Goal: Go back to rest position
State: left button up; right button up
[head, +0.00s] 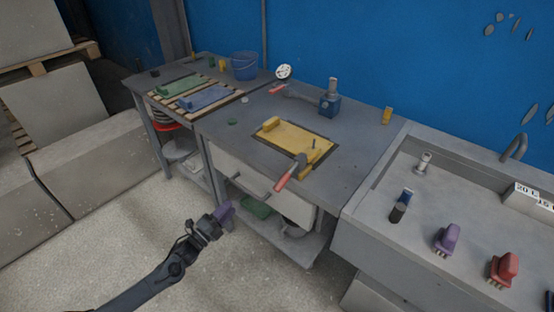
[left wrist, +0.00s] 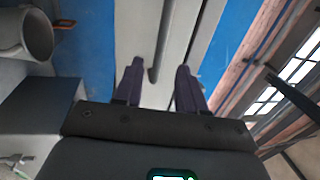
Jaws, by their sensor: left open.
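My left gripper (head: 225,212) is in the lower middle of the head view, held out over the floor in front of the workbench and apart from it. In the left wrist view its two dark purple fingers (left wrist: 160,72) stand apart with nothing between them. My left arm comes in from the bottom left. My right gripper is not in either view. The yellow panel mould (head: 295,138) lies on the grey workbench (head: 355,125).
A blue bucket (head: 244,66) and blue and green panels (head: 207,97) are on the left table. A blue block tool (head: 330,103) stands behind the mould. A sink unit with purple (head: 447,238) and red (head: 503,268) brushes is at right. The floor around my left gripper is clear.

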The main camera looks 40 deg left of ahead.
pick_arm(q)
jog(key=s+d+r+n+g+p, duration=0.2)
jog(key=s+d+r+n+p, duration=0.15)
jog(key=d, duration=0.45)
jog(key=s+d+r+n+g+p, duration=0.2)
jog(key=d+n+g+p, duration=0.15)
jog(key=d, duration=0.55)
jog(key=s+d+r+n+g+p, duration=0.2)
jog(key=s+d+r+n+p, duration=0.15)
jog(key=d, duration=0.45)
jog(key=s+d+r+n+g, duration=0.1)
jog(key=s+d+n+g, duration=0.1)
jog(key=s+n+g, duration=0.3)
jog(key=s+d+r+g, duration=0.2)
jog(key=s+d+g, duration=0.15)
jog(key=s, duration=0.45)
notch_tip(320, 180, up, 38)
jog(key=a+p, duration=0.1)
jog(key=p, duration=3.8)
jog(key=shift+f+g, duration=0.15)
jog(key=shift+g, duration=0.15)
